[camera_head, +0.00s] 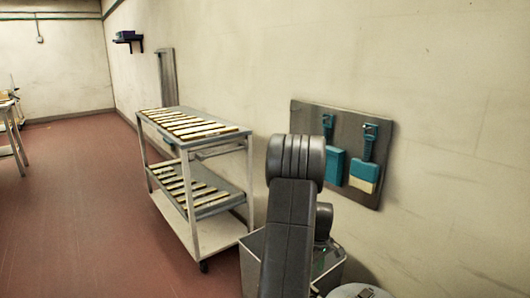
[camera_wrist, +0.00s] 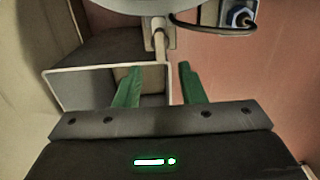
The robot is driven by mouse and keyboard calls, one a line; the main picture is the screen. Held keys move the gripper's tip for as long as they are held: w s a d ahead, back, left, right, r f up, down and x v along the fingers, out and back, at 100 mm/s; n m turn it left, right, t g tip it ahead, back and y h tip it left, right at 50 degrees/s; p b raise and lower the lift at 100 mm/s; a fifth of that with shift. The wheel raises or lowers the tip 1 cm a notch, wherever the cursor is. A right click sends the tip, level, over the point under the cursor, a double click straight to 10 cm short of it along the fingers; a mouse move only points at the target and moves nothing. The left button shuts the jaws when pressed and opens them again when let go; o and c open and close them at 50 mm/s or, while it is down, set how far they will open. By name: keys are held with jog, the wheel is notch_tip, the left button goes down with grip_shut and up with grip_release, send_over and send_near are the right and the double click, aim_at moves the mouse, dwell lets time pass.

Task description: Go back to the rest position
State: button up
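My gripper (camera_wrist: 160,68) shows in the wrist view, with two green fingers standing apart. Nothing is visible held between them. In the head view my dark grey arm rises at the lower middle, in front of the right wall. The fingers cannot be made out in that view. In the wrist view a pale-edged, box-like thing (camera_wrist: 75,88) lies behind the left finger, and reddish floor (camera_wrist: 285,75) shows on the right.
A grey bin (camera_head: 252,262) is partly hidden by my arm. Red floor (camera_head: 80,220) is clear on the left.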

notch_tip(320, 180, down, 9)
jog(key=shift+r+b, duration=0.2)
jog(key=shift+b, duration=0.65)
jog(key=shift+r+m, duration=0.2)
jog(key=shift+m, duration=0.7)
jog(key=m+b, duration=0.1)
jog(key=m, duration=0.3)
jog(key=shift+m+b, duration=0.45)
jog(key=shift+m, duration=1.75)
jog(key=shift+a, duration=0.1)
